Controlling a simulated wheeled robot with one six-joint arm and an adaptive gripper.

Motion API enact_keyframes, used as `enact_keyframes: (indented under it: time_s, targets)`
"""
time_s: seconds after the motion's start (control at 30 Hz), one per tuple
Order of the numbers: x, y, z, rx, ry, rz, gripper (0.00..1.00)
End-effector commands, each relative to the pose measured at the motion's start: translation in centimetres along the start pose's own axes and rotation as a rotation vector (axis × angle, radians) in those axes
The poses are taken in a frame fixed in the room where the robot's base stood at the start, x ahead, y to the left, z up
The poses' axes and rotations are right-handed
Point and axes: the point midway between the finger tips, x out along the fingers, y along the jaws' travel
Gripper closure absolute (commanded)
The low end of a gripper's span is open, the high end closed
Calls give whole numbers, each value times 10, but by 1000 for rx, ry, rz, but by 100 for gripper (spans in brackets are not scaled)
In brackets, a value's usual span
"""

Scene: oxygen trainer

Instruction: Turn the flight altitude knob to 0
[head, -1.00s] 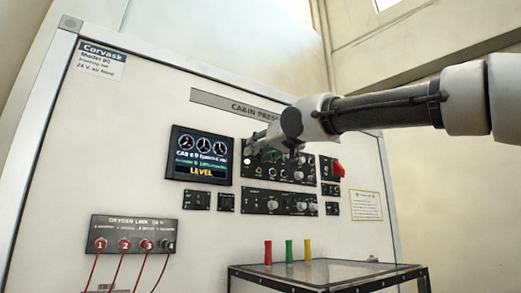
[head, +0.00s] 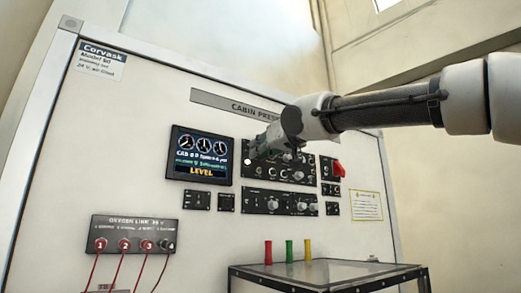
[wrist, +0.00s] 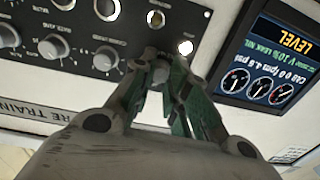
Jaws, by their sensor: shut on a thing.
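My gripper (wrist: 158,72) is shut on a small grey knob (wrist: 160,70) at the edge of the black control panel (wrist: 128,28) in the wrist view, which shows the panel upside down. The fingers cover most of the knob and its label, so its pointer and setting cannot be read. In the head view my gripper (head: 258,148) reaches the upper left part of the upper black panel (head: 284,174) and hides the knob. The display (head: 200,157) beside it shows three dials, small readouts and the word LEVEL; it also shows in the wrist view (wrist: 270,62).
Other grey knobs (wrist: 105,59) sit close beside my fingers. A lit white button (wrist: 186,47) is next to the right finger. A red switch (head: 338,169) is right of the panel. Below stand a clear-topped case (head: 325,272), coloured pegs (head: 289,251) and the oxygen link box (head: 135,234).

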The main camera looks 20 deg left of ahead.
Motion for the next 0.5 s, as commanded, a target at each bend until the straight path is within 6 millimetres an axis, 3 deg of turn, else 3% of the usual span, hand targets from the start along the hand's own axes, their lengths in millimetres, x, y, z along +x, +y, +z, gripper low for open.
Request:
enact_keyframes:
  time_s: [0.5]
  targets:
    - [0,0,1,-421,-17,2,100]
